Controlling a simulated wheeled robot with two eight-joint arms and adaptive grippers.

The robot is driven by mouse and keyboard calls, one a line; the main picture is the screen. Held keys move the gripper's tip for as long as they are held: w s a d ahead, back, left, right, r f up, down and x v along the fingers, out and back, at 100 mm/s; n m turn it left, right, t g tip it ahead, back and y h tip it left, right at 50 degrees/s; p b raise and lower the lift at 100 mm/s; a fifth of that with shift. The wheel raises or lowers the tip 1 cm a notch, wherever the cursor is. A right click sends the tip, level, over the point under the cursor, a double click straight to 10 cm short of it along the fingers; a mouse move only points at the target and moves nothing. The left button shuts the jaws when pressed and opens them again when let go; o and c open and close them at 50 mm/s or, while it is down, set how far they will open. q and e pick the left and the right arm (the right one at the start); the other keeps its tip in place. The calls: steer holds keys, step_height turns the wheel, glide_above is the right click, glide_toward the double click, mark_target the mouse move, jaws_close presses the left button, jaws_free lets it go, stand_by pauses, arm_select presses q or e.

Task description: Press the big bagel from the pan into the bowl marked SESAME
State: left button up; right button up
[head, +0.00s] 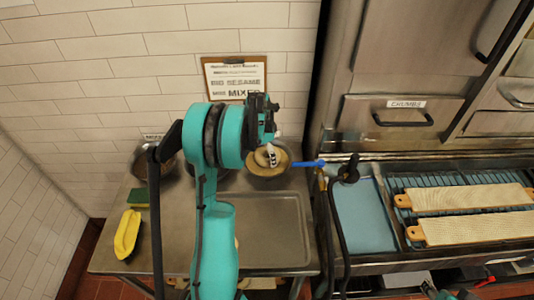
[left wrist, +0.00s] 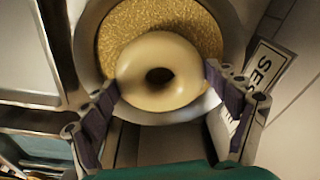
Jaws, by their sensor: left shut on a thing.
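The big bagel (left wrist: 187,80), a pale smooth ring, is between the fingers of my left gripper (left wrist: 161,80), which is shut on it. In the head view the bagel (head: 261,158) shows beside the fingers, partly hidden by the wrist. It is over the bowl of tan seeds (left wrist: 110,45), whose metal rim (head: 285,172) shows in the head view. I cannot tell whether the bagel touches the seeds. A label starting "SES" (left wrist: 262,72) is beside this bowl. The flat pan (head: 275,235) lies on the steel table, partly behind my left arm.
Another bowl (head: 160,165) stands at the left. A yellow scoop-like thing (head: 127,233) and a sponge (head: 137,197) lie at the table's left edge. A clipboard (head: 234,78) hangs behind. A blue-handled tap (head: 308,164) and two wooden boards (head: 470,197) are to the right.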

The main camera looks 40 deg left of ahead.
arm_select(q)
steer(key=shift+f, duration=0.35)
steer(key=shift+r, duration=0.15)
stand_by(0.9)
step_height(320, 180, up, 10)
steer(key=p, duration=0.6)
stand_by(0.4)
stand_by(0.3)
